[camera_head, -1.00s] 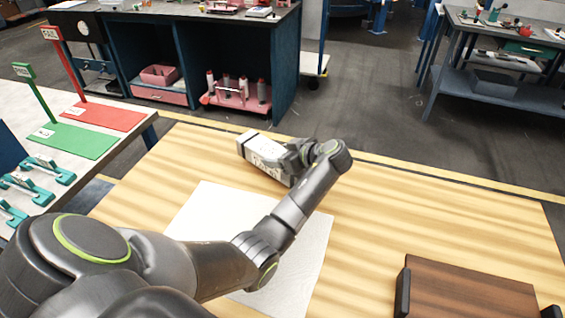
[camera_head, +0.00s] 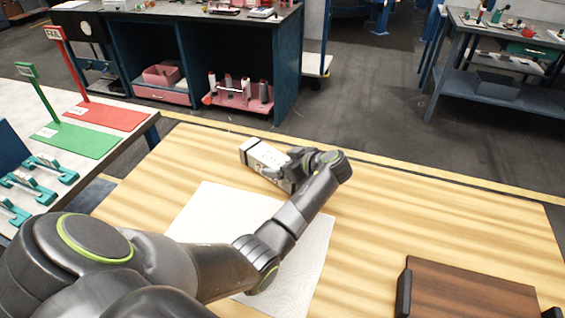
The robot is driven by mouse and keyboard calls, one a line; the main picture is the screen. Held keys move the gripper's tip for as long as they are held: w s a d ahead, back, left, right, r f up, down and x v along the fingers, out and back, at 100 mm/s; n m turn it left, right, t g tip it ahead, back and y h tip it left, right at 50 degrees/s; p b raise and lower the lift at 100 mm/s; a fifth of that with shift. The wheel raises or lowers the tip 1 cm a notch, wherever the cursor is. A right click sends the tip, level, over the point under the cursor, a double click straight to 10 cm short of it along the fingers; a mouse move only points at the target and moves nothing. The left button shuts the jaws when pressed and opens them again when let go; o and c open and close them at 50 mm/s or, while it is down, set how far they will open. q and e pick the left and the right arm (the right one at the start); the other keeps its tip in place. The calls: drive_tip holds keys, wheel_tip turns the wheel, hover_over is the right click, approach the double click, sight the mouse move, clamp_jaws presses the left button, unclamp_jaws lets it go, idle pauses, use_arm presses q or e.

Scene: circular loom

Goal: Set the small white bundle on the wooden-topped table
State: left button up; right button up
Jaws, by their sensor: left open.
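The wooden-topped table (camera_head: 430,225) fills the lower middle of the head view. My left arm reaches over it from the lower left, and its left gripper (camera_head: 250,152) is near the far edge of the tabletop, pointing left. Its pale, boxy body with dark lettering shows; the gripper is open, and its fingertips are hard to make out. I cannot make out the small white bundle as a separate thing; it may be hidden by the gripper or arm. My right gripper is not in view.
A white sheet (camera_head: 205,215) lies flat on the table under my arm. A dark brown tray (camera_head: 470,292) with black handles is at lower right. A side table (camera_head: 125,165) with green and red mats stands at left. The right half of the tabletop is mostly clear.

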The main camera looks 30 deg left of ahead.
use_arm(q)
drive_tip(key=shift+r, duration=0.1)
drive_tip(key=b+v, duration=0.2)
drive_tip(key=v, duration=0.9)
drive_tip(key=shift+d, duration=0.15)
drive_tip(key=shift+d+r, duration=0.2)
drive_tip(key=shift+d, duration=0.1)
